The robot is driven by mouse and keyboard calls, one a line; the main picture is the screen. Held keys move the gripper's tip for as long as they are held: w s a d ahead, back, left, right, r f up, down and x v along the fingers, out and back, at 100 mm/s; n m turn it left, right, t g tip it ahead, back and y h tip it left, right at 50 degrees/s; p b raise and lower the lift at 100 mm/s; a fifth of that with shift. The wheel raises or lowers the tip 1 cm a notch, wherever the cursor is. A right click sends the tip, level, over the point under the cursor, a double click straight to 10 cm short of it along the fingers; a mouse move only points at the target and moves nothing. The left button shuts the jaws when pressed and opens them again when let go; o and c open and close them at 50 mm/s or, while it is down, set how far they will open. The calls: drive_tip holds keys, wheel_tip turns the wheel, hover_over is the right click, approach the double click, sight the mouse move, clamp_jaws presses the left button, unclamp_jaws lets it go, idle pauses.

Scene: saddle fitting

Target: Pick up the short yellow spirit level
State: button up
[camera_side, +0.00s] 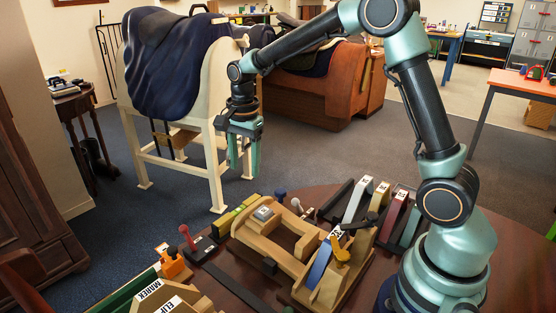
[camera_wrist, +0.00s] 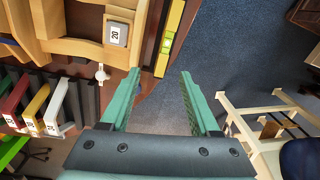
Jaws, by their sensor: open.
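The short yellow spirit level (camera_wrist: 169,42) shows in the wrist view as a yellow bar with a green vial, lying along the edge of the round dark table. In the side view it (camera_side: 235,216) lies beside the wooden frame at the table's far edge. My gripper (camera_side: 243,166) hangs pointing down above and beyond that edge, apart from the level. In the wrist view my gripper (camera_wrist: 159,75) is open and empty. The near end of the level shows close to the left fingertip, and its far end runs out of the picture.
A wooden frame (camera_side: 318,251) with a grey block marked 20 (camera_wrist: 117,34) stands close beside the level. A small white-headed peg (camera_wrist: 101,74) and several coloured blocks stand nearby. Floor shows beyond the table edge.

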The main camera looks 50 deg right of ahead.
sight(245, 204)
drive_tip(key=shift+m+g, duration=0.3)
drive_tip(key=shift+m, duration=0.6)
drive_tip(key=f, duration=0.6)
drive_tip(key=w+f, duration=0.1)
drive_tip(key=f, duration=0.2)
drive_tip(key=shift+w+d+f, duration=0.1)
drive_tip(key=shift+f, duration=0.15)
drive_tip(key=shift+w+d+f, duration=0.15)
drive_tip(key=shift+f, duration=1.2)
drive_tip(key=shift+w+d+f, duration=0.15)
drive_tip(key=shift+f, duration=1.15)
clamp_jaws()
